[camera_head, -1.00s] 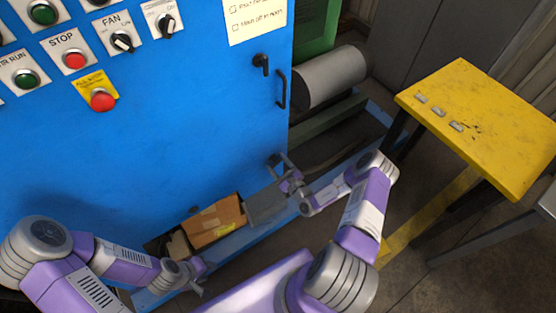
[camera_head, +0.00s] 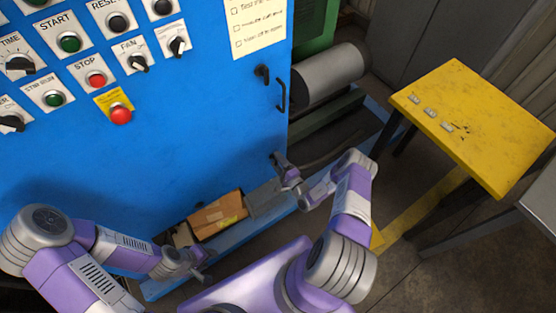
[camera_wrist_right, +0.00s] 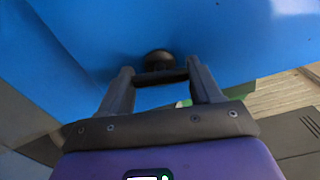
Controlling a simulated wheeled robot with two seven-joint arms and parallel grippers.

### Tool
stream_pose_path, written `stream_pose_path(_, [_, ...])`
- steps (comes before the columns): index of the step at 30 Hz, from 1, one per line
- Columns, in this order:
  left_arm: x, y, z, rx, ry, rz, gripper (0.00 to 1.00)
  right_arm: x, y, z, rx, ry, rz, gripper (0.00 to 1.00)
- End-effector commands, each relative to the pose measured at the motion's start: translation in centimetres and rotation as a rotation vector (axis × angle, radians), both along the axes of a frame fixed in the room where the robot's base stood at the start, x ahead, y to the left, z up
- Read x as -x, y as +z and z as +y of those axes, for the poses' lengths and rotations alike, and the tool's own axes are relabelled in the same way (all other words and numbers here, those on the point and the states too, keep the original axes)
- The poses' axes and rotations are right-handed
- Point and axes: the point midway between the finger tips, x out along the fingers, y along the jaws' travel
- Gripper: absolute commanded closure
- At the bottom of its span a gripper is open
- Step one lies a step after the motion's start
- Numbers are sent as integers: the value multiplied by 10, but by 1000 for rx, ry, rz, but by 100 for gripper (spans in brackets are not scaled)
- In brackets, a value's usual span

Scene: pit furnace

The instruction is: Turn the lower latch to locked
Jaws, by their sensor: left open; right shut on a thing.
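The lower latch (camera_head: 274,156) is a small dark turn handle low on the right edge of the blue cabinet door. In the right wrist view its round black base (camera_wrist_right: 158,59) and crossbar (camera_wrist_right: 160,77) show, with the bar lying level across the picture between the two fingers. My right gripper (camera_head: 282,165) is shut on this latch; its fingers also show in the right wrist view (camera_wrist_right: 161,82). My left gripper (camera_head: 207,276) is open and empty, low in front of the cabinet base, away from the latch.
The blue cabinet (camera_head: 150,160) carries several buttons and knobs, an upper latch (camera_head: 262,73) and a black pull handle (camera_head: 281,95). A cardboard box (camera_head: 218,214) lies at the cabinet's foot. A yellow table (camera_head: 480,125) with small grey pieces stands at right. Floor between is clear.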

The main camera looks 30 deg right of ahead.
Motion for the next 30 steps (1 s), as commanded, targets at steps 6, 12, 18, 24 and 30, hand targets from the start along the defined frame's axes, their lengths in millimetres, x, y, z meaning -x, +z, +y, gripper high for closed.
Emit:
stream_pose_path(6, [0, 9, 0, 0, 0, 0, 57, 0, 1, -1, 124, -2, -7, 67])
stream_pose_path(12, [0, 12, 0, 0, 0, 0, 57, 0, 0, -1, 188, -3, -13, 67])
stream_pose_path(18, [0, 13, 0, 0, 0, 0, 57, 0, 0, -2, 211, -3, -15, 67])
stream_pose_path(24, [0, 13, 0, 0, 0, 0, 57, 0, 0, -2, 214, -3, -16, 67])
stream_pose_path(30, [0, 13, 0, 0, 0, 0, 57, 0, 0, -2, 214, -3, -16, 30])
